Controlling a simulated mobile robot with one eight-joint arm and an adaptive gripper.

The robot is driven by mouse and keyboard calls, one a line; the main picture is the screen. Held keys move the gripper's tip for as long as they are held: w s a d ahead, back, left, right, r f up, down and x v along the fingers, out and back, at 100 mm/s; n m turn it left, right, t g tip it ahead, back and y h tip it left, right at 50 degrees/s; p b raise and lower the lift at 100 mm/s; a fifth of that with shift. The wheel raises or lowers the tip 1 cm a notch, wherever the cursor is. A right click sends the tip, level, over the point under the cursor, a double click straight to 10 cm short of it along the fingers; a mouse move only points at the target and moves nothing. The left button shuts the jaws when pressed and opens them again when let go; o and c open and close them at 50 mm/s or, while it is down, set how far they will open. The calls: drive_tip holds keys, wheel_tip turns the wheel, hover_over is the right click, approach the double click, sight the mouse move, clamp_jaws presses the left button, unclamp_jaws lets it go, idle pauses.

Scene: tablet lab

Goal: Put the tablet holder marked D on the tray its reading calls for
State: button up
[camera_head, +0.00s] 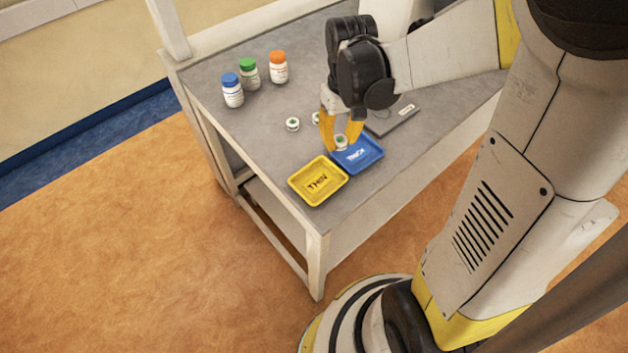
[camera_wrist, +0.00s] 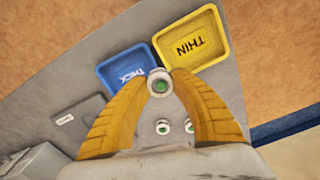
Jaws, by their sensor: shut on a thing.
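My gripper (camera_head: 341,146) is shut on a small round white tablet holder with a green centre (camera_head: 341,141), also seen between the fingertips in the wrist view (camera_wrist: 159,84). No letter on it is legible. In the head view it shows against the back-left edge of the blue tray marked THICK (camera_head: 362,160); I cannot tell if it touches. The yellow tray marked THIN (camera_head: 317,181) lies beside the blue one. In the wrist view the blue tray (camera_wrist: 124,72) is just beyond the left finger and the yellow tray (camera_wrist: 194,40) beyond the right.
Two similar holders (camera_wrist: 163,127) (camera_wrist: 189,126) stand on the grey table. A flat grey device (camera_head: 393,117) with a small pale panel, unreadable, lies behind the blue tray. Blue (camera_head: 232,90), green (camera_head: 249,74) and orange-capped (camera_head: 278,67) bottles stand at the back left.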

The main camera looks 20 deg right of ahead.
drive_tip(key=b, duration=0.2)
hover_over(318, 182)
wheel_tip(318, 182, down, 4)
drive_tip(key=shift+f, duration=0.15)
drive_tip(key=shift+f+b, duration=0.9)
drive_tip(key=shift+f, duration=1)
drive_tip(key=shift+f, duration=0.25)
drive_tip(key=o, duration=1.1)
drive_tip(key=shift+c, duration=0.2)
drive_tip(key=shift+r, duration=0.15)
drive_tip(key=s+r+t+p, duration=0.2)
drive_tip(key=r+t, duration=0.1)
drive_tip(key=r, duration=0.7)
drive_tip(key=s+r+t+p, duration=0.3)
drive_tip(key=r+t, duration=0.1)
drive_tip(key=r, duration=0.6)
drive_tip(key=shift+s, duration=0.25)
